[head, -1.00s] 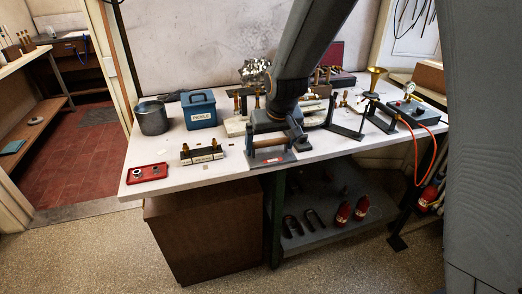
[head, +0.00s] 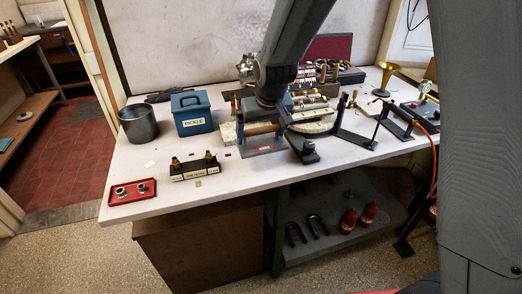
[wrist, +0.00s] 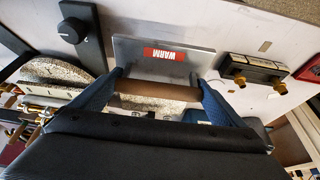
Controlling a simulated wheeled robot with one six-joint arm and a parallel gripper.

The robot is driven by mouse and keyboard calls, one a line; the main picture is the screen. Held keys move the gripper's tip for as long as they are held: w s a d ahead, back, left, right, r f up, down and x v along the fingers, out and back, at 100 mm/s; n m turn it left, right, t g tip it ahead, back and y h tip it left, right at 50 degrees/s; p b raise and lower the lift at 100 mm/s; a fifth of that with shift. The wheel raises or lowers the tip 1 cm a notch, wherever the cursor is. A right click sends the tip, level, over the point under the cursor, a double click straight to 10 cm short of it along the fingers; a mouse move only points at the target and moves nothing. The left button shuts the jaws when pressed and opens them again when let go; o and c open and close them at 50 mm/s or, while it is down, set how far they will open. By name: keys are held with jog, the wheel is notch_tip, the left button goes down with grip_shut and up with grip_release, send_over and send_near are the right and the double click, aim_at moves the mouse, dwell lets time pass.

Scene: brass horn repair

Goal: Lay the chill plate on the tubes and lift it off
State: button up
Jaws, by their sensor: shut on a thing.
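The chill plate (head: 264,143) is a grey metal plate with a wooden bar handle (wrist: 150,90) and a red label reading WARM (wrist: 164,55). My gripper (head: 266,126) is shut on the handle; its blue fingers show at both ends of the bar in the wrist view (wrist: 158,98). The plate is over the middle front of the bench, and I cannot tell whether it touches anything. Brass tubes (head: 312,101) lie on a pale speckled round slab (head: 316,126) just right of the plate. My arm hides part of that area.
A dark block with brass pieces (head: 195,170) and a red tray (head: 132,191) stand at the front left. A blue PICKLE box (head: 191,112) and a grey pot (head: 138,123) are behind them. A black knobbed part (head: 308,150) and dark stands (head: 355,138) are close on the right.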

aim_at(263, 145)
jog(key=shift+f+p, duration=0.6)
jog(key=shift+f, duration=2.75)
jog(key=shift+f, duration=0.1)
jog(key=o, duration=0.7)
jog(key=shift+f, duration=0.1)
jog(key=shift+o, duration=0.2)
jog(key=shift+s+r, duration=0.1)
jog(key=shift+r, duration=0.4)
jog(key=b+v, duration=0.2)
jog(key=v, duration=0.9)
jog(key=s+d+f+m+g, duration=0.1)
jog(key=s+d+f, duration=0.1)
jog(key=s+d, duration=0.6)
jog(key=s+d+f+m+g+h, duration=0.1)
jog(key=s+d+f+m+g, duration=0.1)
jog(key=s+d, duration=0.6)
jog(key=s+f, duration=0.1)
jog(key=s, duration=0.1)
jog(key=shift+s, duration=0.35)
